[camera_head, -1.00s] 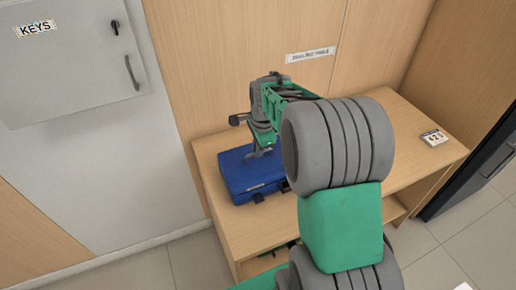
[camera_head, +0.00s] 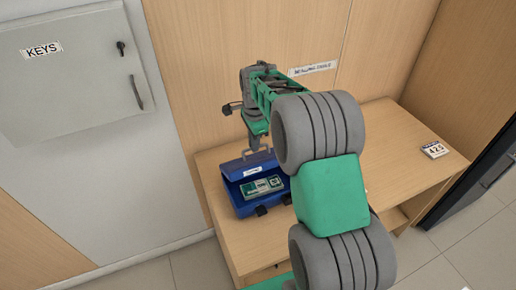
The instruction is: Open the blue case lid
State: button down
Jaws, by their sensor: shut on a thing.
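The blue case (camera_head: 241,209) stands on the left part of the wooden counter. Its lid (camera_head: 235,168) is raised and leans back, with a white label on its inner side. A green and grey device (camera_head: 262,187) lies inside the case. My gripper (camera_head: 262,148) is at the top right edge of the lid, with its fingers small and partly hidden. It is shut on the lid's edge. My arm hides the right side of the case.
The wooden counter (camera_head: 400,150) has clear room at the right, with a small calendar block (camera_head: 434,149) there. A grey key cabinet (camera_head: 75,70) hangs at the left. A wooden panel stands close behind the case.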

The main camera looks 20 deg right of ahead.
jog(key=shift+w+a, duration=0.15)
jog(key=shift+w, duration=0.95)
jog(key=shift+f, duration=0.1)
jog(key=c, duration=1.8)
grip_release()
jog(key=shift+f, duration=0.1)
jog(key=o, duration=0.3)
jog(key=shift+w, duration=0.1)
jog(key=shift+r, duration=0.2)
notch_tip(320, 180, up, 8)
jog(key=b, duration=0.1)
jog(key=shift+s, duration=0.25)
